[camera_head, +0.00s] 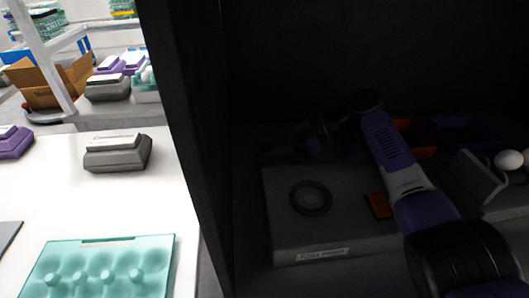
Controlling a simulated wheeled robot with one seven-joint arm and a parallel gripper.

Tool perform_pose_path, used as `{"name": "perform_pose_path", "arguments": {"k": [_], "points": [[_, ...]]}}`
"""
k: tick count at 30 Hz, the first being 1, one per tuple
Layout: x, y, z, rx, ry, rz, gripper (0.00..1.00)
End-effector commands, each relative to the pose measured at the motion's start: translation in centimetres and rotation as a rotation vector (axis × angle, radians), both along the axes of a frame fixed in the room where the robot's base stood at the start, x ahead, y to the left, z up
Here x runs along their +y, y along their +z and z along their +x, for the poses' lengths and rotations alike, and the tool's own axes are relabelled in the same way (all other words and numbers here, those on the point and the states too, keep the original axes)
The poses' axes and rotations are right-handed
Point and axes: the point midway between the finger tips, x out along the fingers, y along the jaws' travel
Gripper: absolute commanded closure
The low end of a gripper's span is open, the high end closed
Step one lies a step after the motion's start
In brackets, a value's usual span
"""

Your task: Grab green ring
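No ring that is clearly green shows in the head view. A dark round ring (311,198) with a greyish middle lies flat on a grey block (285,238) inside a dark enclosure. The light is too low to tell its colour. My arm reaches in from the lower right. My gripper (309,144) is beyond the ring, toward the back of the block, and seems apart from it. Its fingers are too dark to tell whether they are open or shut.
A small orange-brown piece (378,206) lies right of the ring. A tilted grey tray (478,178) and white eggs (508,160) are at right. A black wall (190,150) separates the bright table at left, which holds a teal egg tray (150,252) and a grey carton (118,157).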

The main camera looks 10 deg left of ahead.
Motion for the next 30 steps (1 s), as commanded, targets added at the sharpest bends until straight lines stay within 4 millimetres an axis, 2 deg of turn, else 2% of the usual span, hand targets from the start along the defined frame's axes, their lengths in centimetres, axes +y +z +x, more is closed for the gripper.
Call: {"name": "perform_pose_path", "arguments": {"k": [1, 2, 3, 11, 17, 22, 30], "points": [[0.0, 0.0, 0.0, 0.0, 0.0, 0.0, 0.81], [0.0, 0.0, 0.0, 0.0, 0.0, 0.0, 0.87], [0.0, 0.0, 0.0, 0.0, 0.0, 0.0, 0.89], [0.0, 0.2, 0.0, -0.001, 0.0, 0.001, 0.89], [0.0, 1.8, 0.1, -0.003, 0.0, 0.002, 0.89], [0.0, 5.0, 0.1, -0.005, 0.001, 0.002, 0.89], [0.1, 12.6, 0.0, -0.006, 0.001, 0.003, 0.89]]}}
